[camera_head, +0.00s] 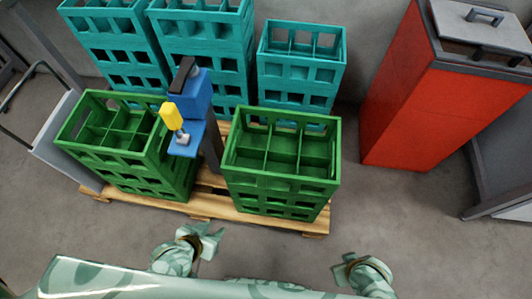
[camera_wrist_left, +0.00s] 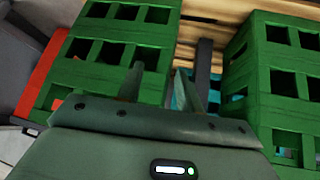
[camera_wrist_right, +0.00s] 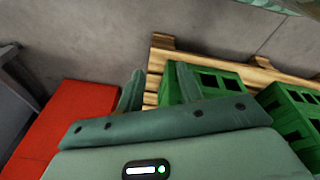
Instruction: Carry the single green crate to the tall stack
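Two green crate piles with divided compartments stand on a wooden pallet (camera_head: 210,207): a left one (camera_head: 125,158) and a right one (camera_head: 285,160). From above I cannot tell surely how many crates each holds. My left gripper (camera_head: 210,238) is open and empty, in front of the pallet and between the piles. The left wrist view shows its fingers apart, with green crate walls (camera_wrist_left: 115,50) (camera_wrist_left: 270,80) beyond. My right gripper (camera_head: 345,268) is open and empty, in front and to the right of the right pile. Its wrist view shows green crates (camera_wrist_right: 222,82) beyond the fingers.
Teal crate stacks (camera_head: 205,50) (camera_head: 300,72) stand behind. A blue device with a yellow part (camera_head: 171,115) rises on a post between the green piles. A red cabinet (camera_head: 430,95) stands at right. Grey floor (camera_head: 385,210) is clear between pallet and cabinet.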

